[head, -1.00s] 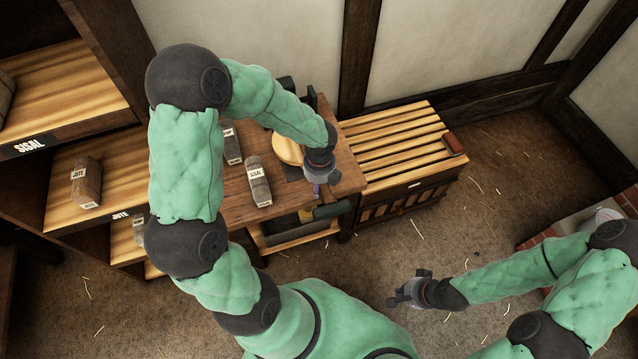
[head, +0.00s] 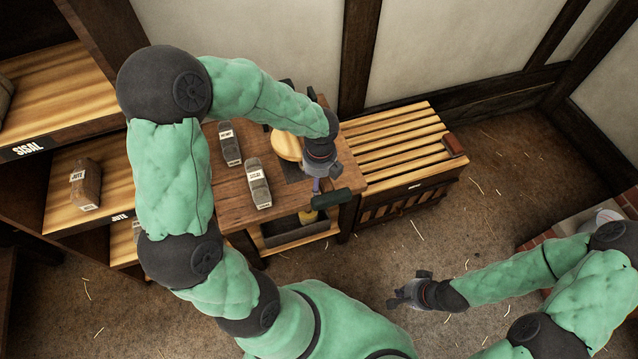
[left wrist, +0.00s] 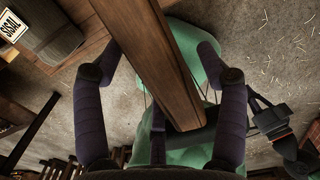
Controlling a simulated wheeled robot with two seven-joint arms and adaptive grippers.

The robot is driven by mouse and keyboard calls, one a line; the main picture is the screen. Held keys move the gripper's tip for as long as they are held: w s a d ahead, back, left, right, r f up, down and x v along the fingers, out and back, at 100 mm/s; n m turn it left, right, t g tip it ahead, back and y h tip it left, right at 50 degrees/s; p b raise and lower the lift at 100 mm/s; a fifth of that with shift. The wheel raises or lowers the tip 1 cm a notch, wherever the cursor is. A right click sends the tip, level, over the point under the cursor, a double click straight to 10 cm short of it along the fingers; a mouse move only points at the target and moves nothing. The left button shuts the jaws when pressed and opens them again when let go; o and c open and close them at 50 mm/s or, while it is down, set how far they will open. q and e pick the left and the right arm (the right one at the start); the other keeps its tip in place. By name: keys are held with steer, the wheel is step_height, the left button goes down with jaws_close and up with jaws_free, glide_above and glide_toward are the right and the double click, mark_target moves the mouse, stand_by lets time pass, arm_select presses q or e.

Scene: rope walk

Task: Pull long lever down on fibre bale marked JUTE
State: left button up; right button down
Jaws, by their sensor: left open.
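My left gripper (head: 318,182) is open over the front right of the workbench. In the left wrist view its two purple fingers (left wrist: 160,52) stand apart on either side of a long wooden bar, which looks like the lever (left wrist: 150,60). I cannot tell whether they touch it. A dark green handle (head: 326,198) sticks out just below the gripper in the head view. A bale marked JUTE (head: 86,183) lies on the left shelf; anything under the lever is hidden. My right gripper (head: 408,292) hangs over the floor, apart from everything; its jaws are unclear.
Bales marked HEMP (head: 230,143) and SISAL (head: 258,184) lie on the workbench (head: 228,205), left of a round wooden plate (head: 286,146). A slatted chest (head: 400,145) stands to the right. Shelves (head: 60,215) are at the left.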

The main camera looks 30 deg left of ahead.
arm_select(q)
steer(key=r, duration=0.7)
steer(key=shift+s+d, duration=0.15)
steer(key=shift+d, duration=0.05)
